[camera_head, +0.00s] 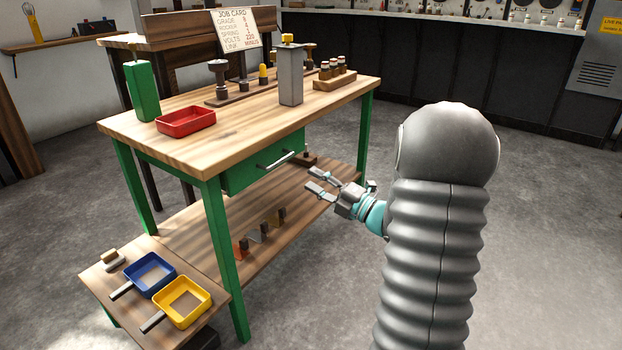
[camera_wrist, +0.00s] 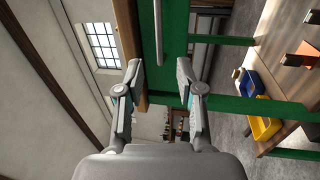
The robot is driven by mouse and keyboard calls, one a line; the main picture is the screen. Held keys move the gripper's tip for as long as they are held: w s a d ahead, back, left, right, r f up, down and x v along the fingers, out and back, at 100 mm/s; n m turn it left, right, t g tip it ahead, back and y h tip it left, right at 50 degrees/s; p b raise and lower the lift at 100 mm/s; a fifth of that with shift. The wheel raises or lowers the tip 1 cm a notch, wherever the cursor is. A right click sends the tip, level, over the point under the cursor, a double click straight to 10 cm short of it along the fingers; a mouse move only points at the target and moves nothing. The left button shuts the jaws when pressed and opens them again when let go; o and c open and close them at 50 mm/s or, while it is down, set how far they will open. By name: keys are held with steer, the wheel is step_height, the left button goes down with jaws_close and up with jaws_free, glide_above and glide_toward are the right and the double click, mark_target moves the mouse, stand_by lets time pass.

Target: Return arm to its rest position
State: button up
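My gripper (camera_head: 321,183) is open and empty in the head view, in front of the green-framed workbench (camera_head: 240,130), below its drawer handle and above the lower shelf. In the wrist view the two fingers of my gripper (camera_wrist: 159,80) stand apart with nothing between them. The green drawer (camera_head: 262,160) looks shut in the head view; its bar handle (camera_wrist: 158,32) also shows in the wrist view. My grey ribbed arm column hides part of the floor at right.
A red tray (camera_head: 186,122), a green block (camera_head: 143,90) and a grey post (camera_head: 290,76) stand on the bench. A low side table (camera_head: 137,312) holds a blue tray (camera_head: 150,272) and a yellow tray (camera_head: 182,302). Small parts stand on the lower shelf. The floor right of the bench is clear.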

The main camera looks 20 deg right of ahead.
steer(key=s+a+f+n+g, duration=0.65)
steer(key=f+n+g, duration=0.2)
steer(key=n, duration=0.65)
steer(key=s+a+n+g+h+p, duration=0.2)
steer(key=s+a+n+g, duration=0.35)
steer(key=s+n, duration=0.7)
steer(key=s+r+n+g+h+p, duration=0.15)
steer(key=s+r+n+h, duration=0.45)
steer(key=n, duration=0.9)
steer(key=s+a+r+n+t+h+p, duration=0.2)
steer(key=s+a+r+n+t+p, duration=0.1)
steer(key=r, duration=0.7)
steer(key=shift+s+r+n+t+h+p, duration=0.35)
steer(key=shift+s+n+t+h+p, duration=0.15)
steer(key=shift+s+n, duration=0.55)
